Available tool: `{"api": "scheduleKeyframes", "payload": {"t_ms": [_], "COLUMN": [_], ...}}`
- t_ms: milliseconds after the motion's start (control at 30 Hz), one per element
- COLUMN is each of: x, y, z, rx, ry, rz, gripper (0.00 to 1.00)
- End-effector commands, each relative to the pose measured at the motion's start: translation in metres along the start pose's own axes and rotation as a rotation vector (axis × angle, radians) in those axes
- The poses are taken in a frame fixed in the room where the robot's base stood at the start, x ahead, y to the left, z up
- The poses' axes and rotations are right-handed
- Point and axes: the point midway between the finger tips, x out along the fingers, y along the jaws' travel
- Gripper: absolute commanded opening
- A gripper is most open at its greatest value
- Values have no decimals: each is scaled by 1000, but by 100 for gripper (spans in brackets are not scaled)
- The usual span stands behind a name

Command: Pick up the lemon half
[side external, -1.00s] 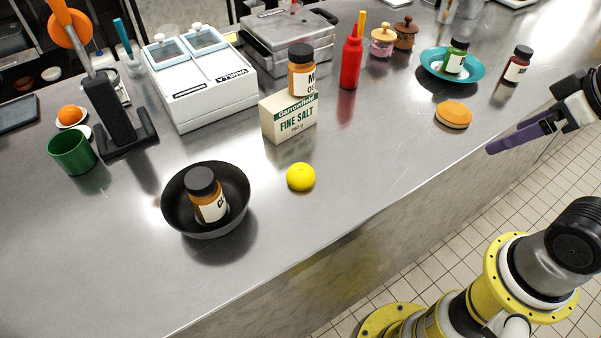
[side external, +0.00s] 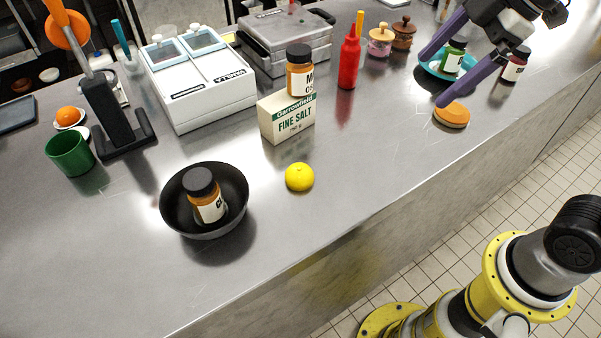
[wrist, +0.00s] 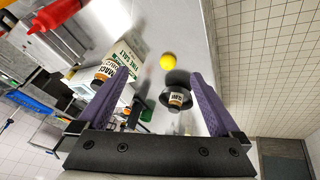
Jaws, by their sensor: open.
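The yellow lemon half (side external: 300,177) sits on the steel counter, to the right of the black bowl and in front of the salt box. It also shows in the wrist view (wrist: 167,61), above the bowl and between the lines of the fingers. Its cut face cannot be made out. My gripper (side external: 430,78) is open and empty, with purple fingers spread over the right part of the counter near the teal plate and the orange sponge. It is well apart from the lemon half. In the wrist view both fingers (wrist: 158,82) show, with nothing between them.
A black bowl (side external: 170,212) holds a dark-capped jar (side external: 207,198). A salt box (side external: 288,121) bears another jar (side external: 299,72). The counter in front of the lemon is clear.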

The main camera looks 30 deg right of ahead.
Motion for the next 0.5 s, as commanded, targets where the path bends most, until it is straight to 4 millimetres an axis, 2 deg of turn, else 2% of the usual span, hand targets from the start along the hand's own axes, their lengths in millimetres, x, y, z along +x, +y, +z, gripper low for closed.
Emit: {"api": "scheduleKeyframes", "payload": {"t_ms": [33, 100, 233, 333, 400, 500], "x": [14, 33, 76, 108, 128, 148], "y": [10, 21, 33, 34, 32, 26], "z": [-18, -41, -76, -92, -97, -97], "rx": [-79, -182, -313, -342, -341, -344], "ry": [9, 29, 59, 64, 56, 38], "rz": [-48, -108, -210, -276, -314, -354], "gripper": [100, 100, 100, 100, 100, 100]}}
